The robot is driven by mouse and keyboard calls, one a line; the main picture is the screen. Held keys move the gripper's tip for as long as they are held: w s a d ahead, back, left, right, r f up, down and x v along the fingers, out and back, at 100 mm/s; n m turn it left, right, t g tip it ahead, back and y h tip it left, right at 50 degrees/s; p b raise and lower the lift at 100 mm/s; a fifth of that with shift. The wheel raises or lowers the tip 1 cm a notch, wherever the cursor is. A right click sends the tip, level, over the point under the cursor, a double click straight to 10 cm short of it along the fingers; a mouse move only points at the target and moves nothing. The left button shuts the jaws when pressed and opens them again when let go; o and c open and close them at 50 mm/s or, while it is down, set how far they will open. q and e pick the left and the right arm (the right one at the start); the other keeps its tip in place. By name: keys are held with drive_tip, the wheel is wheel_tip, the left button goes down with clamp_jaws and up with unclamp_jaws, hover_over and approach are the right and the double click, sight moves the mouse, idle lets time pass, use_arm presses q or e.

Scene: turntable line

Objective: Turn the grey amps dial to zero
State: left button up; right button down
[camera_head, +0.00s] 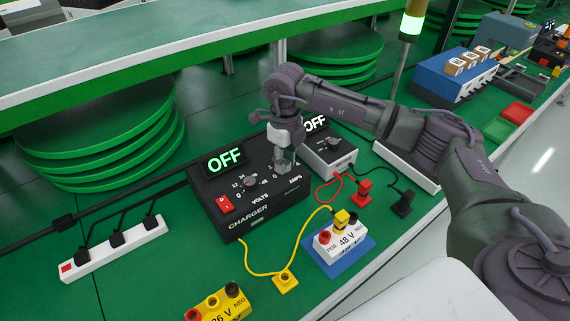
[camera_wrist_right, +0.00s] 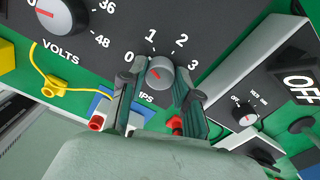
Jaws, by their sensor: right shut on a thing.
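The black charger (camera_head: 237,219) stands on the green bench in the head view, its display reading OFF. My right gripper (camera_head: 284,160) comes down over its amps side and hides the dial there. In the right wrist view the grey amps dial (camera_wrist_right: 160,72) sits between the two fingers of my right gripper (camera_wrist_right: 157,92), which is shut on it. The numbers 0 to 3 show around the dial. Its short red mark lies left of centre, on the side of the 0. The volts dial (camera_wrist_right: 62,14) is beside it, its red mark pointing left. My left gripper is not in view.
A grey unit (camera_head: 329,155), also showing OFF, stands close right of the charger. A white 48 V battery (camera_head: 345,244) on a blue mat, a yellow cable and red and black plugs lie in front. A white power strip (camera_head: 113,249) is at left.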

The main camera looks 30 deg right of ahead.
drive_tip(key=n+b, duration=0.2)
drive_tip(key=n, duration=0.3)
drive_tip(key=shift+r+n, duration=0.1)
drive_tip(key=shift+n, duration=0.2)
idle(0.4)
drive_tip(key=c, duration=0.8)
unclamp_jaws()
wheel_tip(320, 180, up, 12)
drive_tip(key=shift+f, duration=0.1)
